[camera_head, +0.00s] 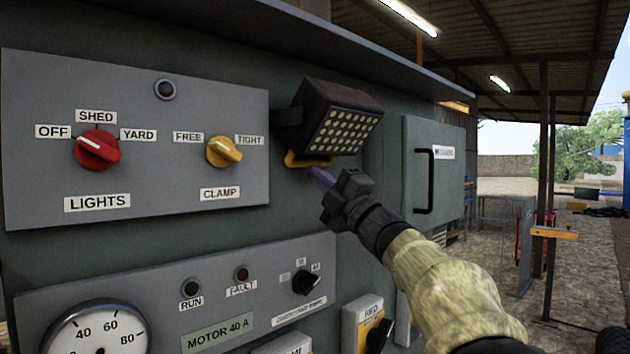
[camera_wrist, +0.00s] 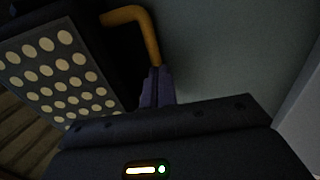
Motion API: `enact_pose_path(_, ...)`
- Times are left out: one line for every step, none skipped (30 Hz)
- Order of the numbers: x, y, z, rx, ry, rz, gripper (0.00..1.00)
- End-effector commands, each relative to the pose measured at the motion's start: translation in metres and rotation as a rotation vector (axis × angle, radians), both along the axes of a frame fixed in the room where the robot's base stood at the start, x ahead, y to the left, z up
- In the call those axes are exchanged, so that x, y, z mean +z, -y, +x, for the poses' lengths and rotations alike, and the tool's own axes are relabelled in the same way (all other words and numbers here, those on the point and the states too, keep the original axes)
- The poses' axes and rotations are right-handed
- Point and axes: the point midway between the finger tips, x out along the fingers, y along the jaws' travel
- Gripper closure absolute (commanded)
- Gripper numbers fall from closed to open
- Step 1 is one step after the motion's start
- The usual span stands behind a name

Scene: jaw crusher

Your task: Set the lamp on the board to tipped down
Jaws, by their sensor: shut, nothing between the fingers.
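The lamp (camera_head: 335,120) is a dark box with a grid of pale round lights, mounted on the grey board to the right of the switch panel. In the head view its lit face points outward and somewhat down. A yellow handle (camera_head: 300,160) sits under its lower left edge. My gripper (camera_head: 318,178) is shut, its purple fingers just below the handle. In the wrist view the lamp face (camera_wrist: 62,65) is at the left, and the yellow handle (camera_wrist: 140,25) curves down to the tips of my fingers (camera_wrist: 157,85). I cannot tell whether they touch.
Left of the lamp is a panel with a red LIGHTS knob (camera_head: 97,148) and a yellow CLAMP knob (camera_head: 223,152). A grey cabinet door with a black handle (camera_head: 424,180) is close on the right. A lower panel holds a gauge (camera_head: 97,330). An overhang runs above.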

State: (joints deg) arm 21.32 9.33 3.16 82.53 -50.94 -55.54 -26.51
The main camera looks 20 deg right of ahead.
Motion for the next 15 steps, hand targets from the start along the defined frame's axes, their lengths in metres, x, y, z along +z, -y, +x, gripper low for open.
enact_pose_path(-0.008, 0.004, -0.004, -0.005, 0.002, -0.001, 1.0)
enact_pose_path(-0.01, 0.007, -0.006, -0.006, 0.002, -0.002, 1.0)
enact_pose_path(-0.013, 0.01, -0.009, -0.007, 0.002, -0.001, 1.0)
enact_pose_path(-0.015, 0.012, -0.011, -0.007, 0.002, -0.001, 1.0)
enact_pose_path(-0.017, 0.013, -0.014, -0.007, 0.002, -0.002, 1.0)
enact_pose_path(-0.02, 0.016, -0.018, -0.008, 0.002, -0.001, 1.0)
enact_pose_path(-0.023, 0.02, -0.023, -0.009, 0.001, -0.001, 1.0)
enact_pose_path(-0.027, 0.023, -0.028, -0.009, 0.0, -0.001, 1.0)
enact_pose_path(-0.03, 0.026, -0.034, -0.009, 0.002, -0.001, 1.0)
enact_pose_path(-0.033, 0.027, -0.039, -0.008, 0.001, -0.001, 1.0)
enact_pose_path(-0.036, 0.029, -0.043, -0.005, 0.002, -0.001, 1.0)
enact_pose_path(-0.04, 0.031, -0.049, -0.003, 0.001, 0.0, 1.0)
enact_pose_path(-0.043, 0.032, -0.054, 0.0, 0.001, 0.0, 1.0)
enact_pose_path(-0.046, 0.034, -0.058, 0.001, 0.0, 0.0, 1.0)
enact_pose_path(-0.049, 0.036, -0.064, 0.004, 0.001, -0.001, 1.0)
